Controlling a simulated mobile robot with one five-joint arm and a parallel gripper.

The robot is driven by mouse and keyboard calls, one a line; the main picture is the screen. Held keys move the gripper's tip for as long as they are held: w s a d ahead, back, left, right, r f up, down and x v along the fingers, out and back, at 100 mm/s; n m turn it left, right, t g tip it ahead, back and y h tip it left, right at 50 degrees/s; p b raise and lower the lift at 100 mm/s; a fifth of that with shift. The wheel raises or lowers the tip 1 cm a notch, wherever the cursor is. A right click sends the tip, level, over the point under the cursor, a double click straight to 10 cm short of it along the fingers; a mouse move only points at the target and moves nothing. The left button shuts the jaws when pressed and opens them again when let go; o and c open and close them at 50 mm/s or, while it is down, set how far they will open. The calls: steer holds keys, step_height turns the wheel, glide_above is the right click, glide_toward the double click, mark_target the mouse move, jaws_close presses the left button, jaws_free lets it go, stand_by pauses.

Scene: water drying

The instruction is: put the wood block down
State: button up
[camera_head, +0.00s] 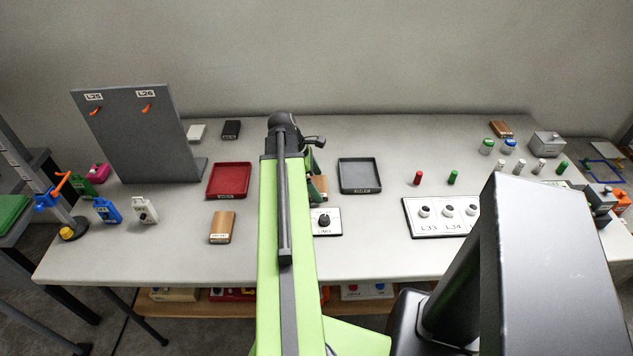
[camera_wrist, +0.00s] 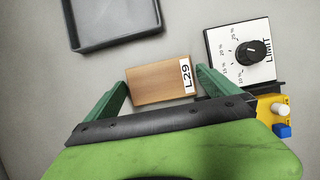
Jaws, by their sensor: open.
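A wood block with a white L29 label lies on the table in the wrist view (camera_wrist: 158,80), between the two green fingers of my gripper (camera_wrist: 164,84). My gripper is open, with one finger close beside each end of the block. I cannot tell whether either finger touches it. In the head view, the block (camera_head: 320,184) shows only in part, just right of my arm, with the rest hidden. My gripper (camera_head: 312,165) is mostly hidden behind my arm there.
A dark grey tray (camera_head: 359,188) is right of the block, and a red tray (camera_head: 229,195) stands left. A dial box marked LIMIT (camera_wrist: 247,52) is close by. Another wood block (camera_head: 222,228) lies at front left. A grey panel (camera_head: 135,140) stands at back left.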

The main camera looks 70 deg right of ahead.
steer(key=p+v, duration=1)
steer(key=v, duration=0.2)
steer(key=shift+f, duration=0.1)
